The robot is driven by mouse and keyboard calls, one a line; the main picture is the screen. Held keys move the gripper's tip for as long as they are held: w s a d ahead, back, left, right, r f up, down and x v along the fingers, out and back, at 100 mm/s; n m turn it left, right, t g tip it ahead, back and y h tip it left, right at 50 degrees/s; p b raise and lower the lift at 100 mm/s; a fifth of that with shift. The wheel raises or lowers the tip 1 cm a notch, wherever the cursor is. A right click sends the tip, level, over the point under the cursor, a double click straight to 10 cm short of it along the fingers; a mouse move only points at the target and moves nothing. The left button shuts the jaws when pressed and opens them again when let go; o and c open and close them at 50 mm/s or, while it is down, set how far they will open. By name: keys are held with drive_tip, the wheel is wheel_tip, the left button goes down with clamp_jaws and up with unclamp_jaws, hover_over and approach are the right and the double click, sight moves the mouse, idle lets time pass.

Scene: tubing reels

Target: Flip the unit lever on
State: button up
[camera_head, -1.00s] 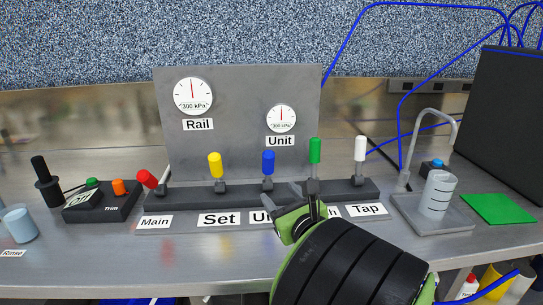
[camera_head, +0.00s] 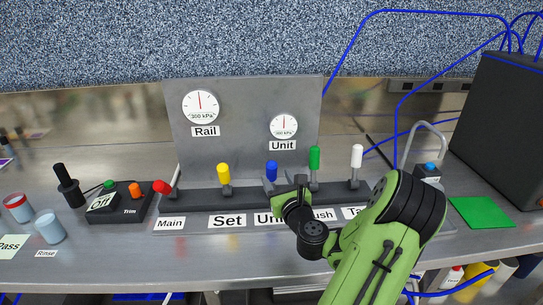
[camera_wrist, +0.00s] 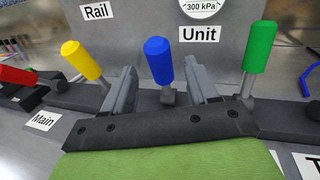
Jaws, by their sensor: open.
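The unit lever has a blue handle (camera_head: 272,171) and stands upright on the dark lever rail, above the partly hidden "Unit" label (camera_head: 266,218). In the wrist view the blue handle (camera_wrist: 158,60) rises between the two fingers of my gripper (camera_wrist: 163,88), with a gap on both sides. My gripper (camera_head: 284,184) is open, low in front of the rail, and holds nothing. The Unit gauge (camera_head: 284,126) on the panel has its needle pointing about straight up.
The yellow lever (camera_head: 223,174) stands left of the blue one and the green lever (camera_head: 314,158) close to its right. A red lever (camera_head: 162,187) leans left, and a white lever (camera_head: 357,156) stands at right. A switch box (camera_head: 128,210) sits further left.

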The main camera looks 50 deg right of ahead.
sight(273, 173)
drive_tip(key=p+x, duration=0.2)
drive_tip(key=x, duration=0.3)
drive_tip(key=shift+w+r+p, duration=0.15)
drive_tip(key=shift+p, duration=0.2)
drive_tip(key=shift+w+d+f, duration=0.15)
drive_tip(key=shift+w+f, duration=0.05)
drive_tip(key=shift+w, duration=0.05)
clamp_jaws()
